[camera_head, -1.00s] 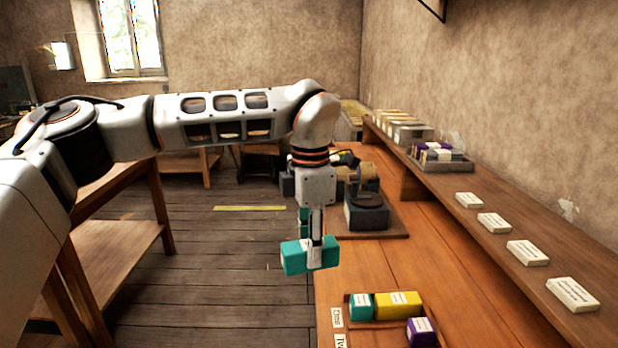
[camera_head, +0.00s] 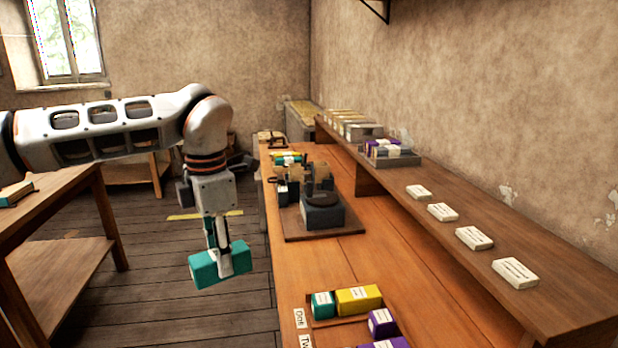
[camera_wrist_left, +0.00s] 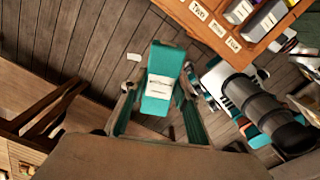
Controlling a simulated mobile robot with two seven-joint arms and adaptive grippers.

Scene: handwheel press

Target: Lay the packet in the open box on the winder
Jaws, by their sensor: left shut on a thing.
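My left gripper (camera_head: 218,250) points down and is shut on a teal packet (camera_head: 236,265) with a white label. The packet hangs over the floor, left of the bench's near edge. In the left wrist view the packet (camera_wrist_left: 161,82) sits between the two fingers, label towards the camera. The device that looks like the winder (camera_head: 322,212) is a dark block with a round black top, on a board on the bench, beyond and right of the gripper. I cannot make out an open box on it. My right gripper is not seen.
The wooden bench (camera_head: 400,270) has a clear stretch in front of the device's board. A raised shelf (camera_head: 450,240) along the wall holds several white packets. A side table (camera_head: 60,205) stands left.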

